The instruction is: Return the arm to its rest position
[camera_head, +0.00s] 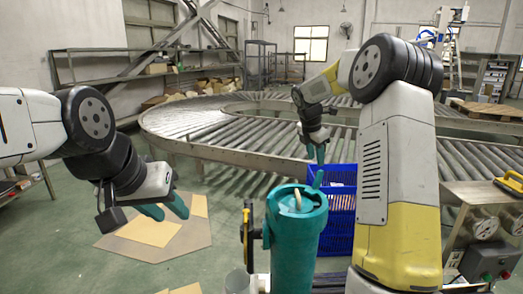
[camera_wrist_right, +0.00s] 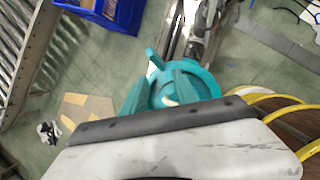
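My left gripper (camera_head: 172,212) hangs at the left of the head view, over the floor. Its two teal fingers are apart with nothing between them. My right gripper (camera_head: 316,157) points down near the middle, beyond and above a teal cylinder (camera_head: 291,245) in the head view. Its fingers also show apart and empty in the right wrist view (camera_wrist_right: 160,88). The round teal top (camera_wrist_right: 205,80) of the cylinder appears behind the fingers there, with a pale piece in its middle. I see no contact between gripper and cylinder.
A blue crate (camera_head: 338,222) stands behind the cylinder. A curved roller conveyor (camera_head: 200,125) crosses the background. A panel with gauges (camera_head: 483,225) stands at the right. Flat cardboard (camera_head: 150,232) lies on the floor at the left. Air around my left gripper looks free.

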